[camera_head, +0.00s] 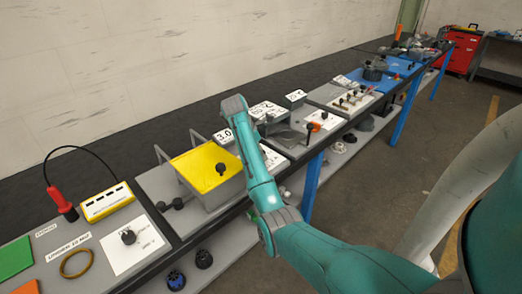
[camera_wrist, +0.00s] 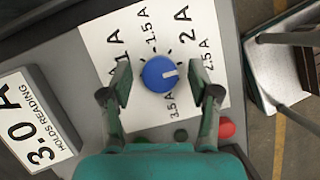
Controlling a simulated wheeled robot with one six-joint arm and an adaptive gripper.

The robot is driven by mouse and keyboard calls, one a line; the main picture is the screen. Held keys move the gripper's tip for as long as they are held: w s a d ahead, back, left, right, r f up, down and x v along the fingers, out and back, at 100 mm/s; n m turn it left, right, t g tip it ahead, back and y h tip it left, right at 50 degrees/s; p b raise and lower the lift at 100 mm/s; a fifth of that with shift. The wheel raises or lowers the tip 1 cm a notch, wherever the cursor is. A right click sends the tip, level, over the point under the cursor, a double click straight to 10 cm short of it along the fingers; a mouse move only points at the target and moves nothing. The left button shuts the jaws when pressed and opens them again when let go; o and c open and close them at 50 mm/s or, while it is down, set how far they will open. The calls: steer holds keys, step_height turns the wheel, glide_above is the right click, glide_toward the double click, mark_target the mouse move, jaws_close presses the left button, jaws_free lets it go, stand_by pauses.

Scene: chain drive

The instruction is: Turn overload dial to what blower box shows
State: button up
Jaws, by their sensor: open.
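The blue dial (camera_wrist: 158,73) sits on a white scale plate (camera_wrist: 100,39) in the wrist view. Its white pointer line points right, below the 2.5 A mark. Marks of 1.5 A, 2 A, 2.5 A and 3.5 A are readable; my right finger covers part of the scale. My gripper (camera_wrist: 160,82) is open, with one finger on each side of the dial and gaps visible. A box (camera_wrist: 38,118) at left reads "3.0 A HOLDS READING"; it also shows in the head view (camera_head: 224,135). The frames do not show whether it is the blower box. My arm hides the dial in the head view.
A red button (camera_wrist: 227,129) and dark round knobs lie close to my fingers. In the head view, a yellow-topped box (camera_head: 205,165) with grey handles stands left of my arm. Another labelled box (camera_head: 268,112) stands behind it. The floor at right is partly clear.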

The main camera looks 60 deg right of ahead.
steer(key=shift+c, duration=0.2)
steer(key=c, duration=1.1)
steer(key=shift+m+g, duration=0.3)
steer(key=shift+m, duration=0.4)
steer(key=o, duration=1.1)
steer(key=shift+o, duration=0.2)
